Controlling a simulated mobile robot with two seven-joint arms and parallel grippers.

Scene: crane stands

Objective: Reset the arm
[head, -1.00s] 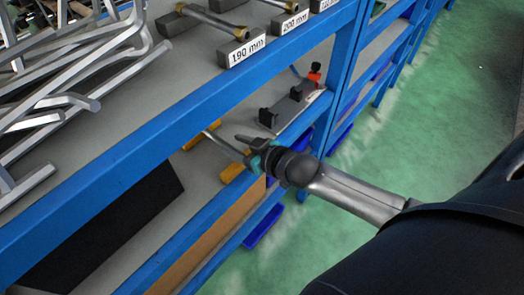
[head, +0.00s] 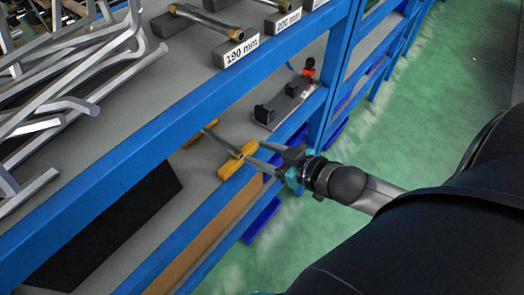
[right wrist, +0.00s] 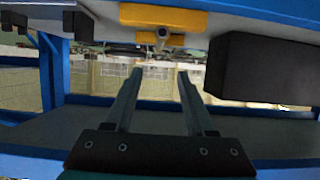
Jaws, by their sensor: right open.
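My right gripper (head: 253,153) comes in from the right in the head view, at the front edge of the blue shelf rack. Its two fingers are apart, with nothing between them. A metal rod (head: 218,140) lies across yellow supports (head: 236,161) on the lower shelf, just beyond the fingertips. In the right wrist view the gripper (right wrist: 159,72) is open, and a yellow support (right wrist: 163,17) with the rod's round end (right wrist: 162,34) shows above and beyond the tips, apart from them. My left gripper is not in view.
A blue shelf beam (head: 150,136) runs above the lower shelf. A grey fixture (head: 284,103) with black clamps and a black block (head: 105,225) flank the rod. Bent metal bars (head: 60,100) and labelled blocks (head: 236,47) lie higher up. The green floor (head: 400,150) is clear.

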